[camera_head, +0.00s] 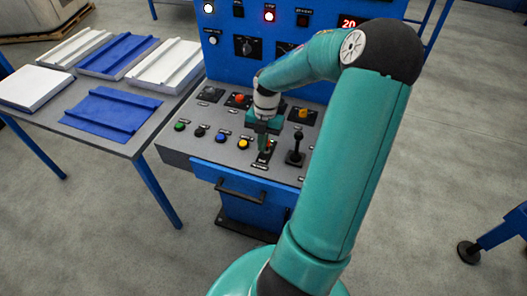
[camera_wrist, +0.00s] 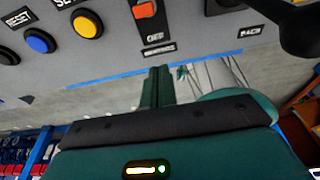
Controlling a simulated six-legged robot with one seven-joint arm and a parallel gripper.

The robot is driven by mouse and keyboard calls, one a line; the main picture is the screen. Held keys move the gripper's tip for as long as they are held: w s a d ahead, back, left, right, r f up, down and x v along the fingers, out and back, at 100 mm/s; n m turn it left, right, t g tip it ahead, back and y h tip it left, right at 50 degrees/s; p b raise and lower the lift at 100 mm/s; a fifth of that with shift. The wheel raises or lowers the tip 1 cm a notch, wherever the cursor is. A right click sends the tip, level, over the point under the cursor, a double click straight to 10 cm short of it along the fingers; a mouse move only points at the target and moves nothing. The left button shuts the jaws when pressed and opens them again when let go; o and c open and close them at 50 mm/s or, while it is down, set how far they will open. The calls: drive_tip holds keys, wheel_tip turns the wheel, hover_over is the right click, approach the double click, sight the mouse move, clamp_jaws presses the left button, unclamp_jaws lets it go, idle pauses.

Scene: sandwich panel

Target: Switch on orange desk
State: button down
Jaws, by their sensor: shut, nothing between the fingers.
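The orange desk switch (camera_wrist: 146,11) is at the top of the wrist view, on the grey desk panel. It is an orange rocker in a dark frame, with a label reading OFF beneath it. The frame's upper part is cut off by the picture edge. In the head view the switch's dark plate (camera_head: 263,158) shows just below my gripper (camera_head: 262,143), which partly hides it. My gripper, with its dark green fingers together, also shows in the wrist view (camera_wrist: 158,72). It is shut and empty, and its tips appear just below the switch labels. Contact cannot be told.
Yellow (camera_wrist: 87,23) and blue (camera_wrist: 40,41) buttons lie left of the switch. A black joystick (camera_head: 295,157) stands close on its right. Red (camera_head: 238,98) and orange (camera_head: 302,114) knobs sit farther back. A table (camera_head: 150,140) with white and blue panels stands left.

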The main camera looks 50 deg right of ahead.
drive_tip(key=w+d+r, duration=0.2)
drive_tip(key=d+r, duration=0.1)
drive_tip(key=r, duration=0.2)
drive_tip(key=shift+r, duration=0.4)
drive_tip(key=a+r+m+h, duration=0.2)
drive_tip(key=a+r+m, duration=0.3)
drive_tip(key=a, duration=0.4)
drive_tip(key=a+r+m+h, duration=0.2)
drive_tip(key=a+r+m, duration=0.3)
drive_tip(key=a, duration=0.4)
drive_tip(key=s+a+r+m+t, duration=0.3)
drive_tip(key=s+a+m, duration=0.1)
drive_tip(key=a+m, duration=0.2)
drive_tip(key=s+a+r+m+t+y, duration=0.1)
drive_tip(key=s+a+r+m+t, duration=0.2)
drive_tip(key=a, duration=0.5)
drive_tip(key=s+r+m, duration=0.1)
drive_tip(key=s+m, duration=0.1)
drive_tip(key=m, duration=0.1)
drive_tip(key=shift+s+m+t, duration=0.25)
drive_tip(key=shift+m+t, duration=0.05)
drive_tip(key=shift+m, duration=0.1)
